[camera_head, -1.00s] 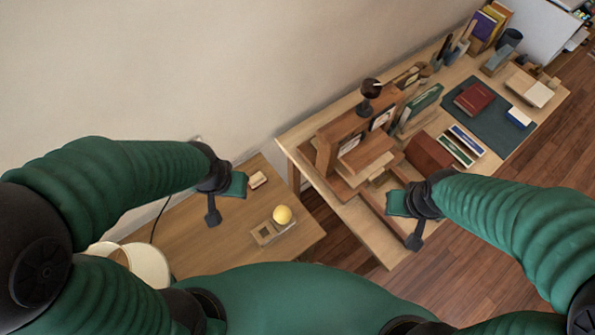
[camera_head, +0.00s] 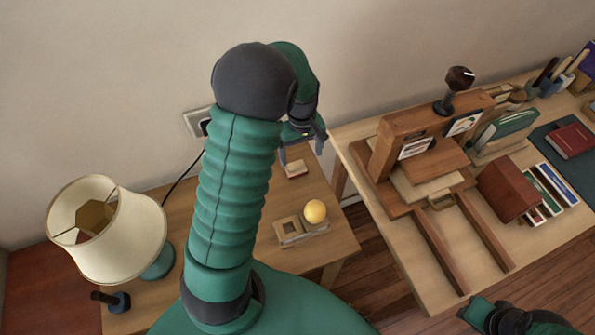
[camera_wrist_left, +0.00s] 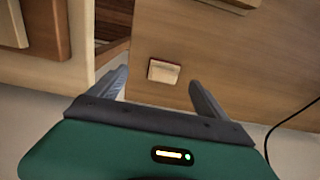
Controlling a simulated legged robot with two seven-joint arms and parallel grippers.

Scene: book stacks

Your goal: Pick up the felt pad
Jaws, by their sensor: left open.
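The felt pad (camera_head: 295,169) appears to be the small cream-topped, red-sided block on the wooden side table (camera_head: 330,240). It also shows in the left wrist view (camera_wrist_left: 163,71), lying between the two fingers as seen from the wrist. My left gripper (camera_head: 302,150) is open and empty, above and close to the pad, with its fingers pointing down. I cannot tell the exact gap to the pad. Part of my right gripper (camera_head: 480,310) shows at the bottom right edge; its jaws cannot be made out.
A yellow ball (camera_head: 315,211) in a wooden holder (camera_head: 288,231) stands nearer on the same table. A lamp (camera_head: 107,235) stands at the left. The desk (camera_head: 440,285) at the right bears a wooden press (camera_head: 395,180), with a dark knob on top, and books.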

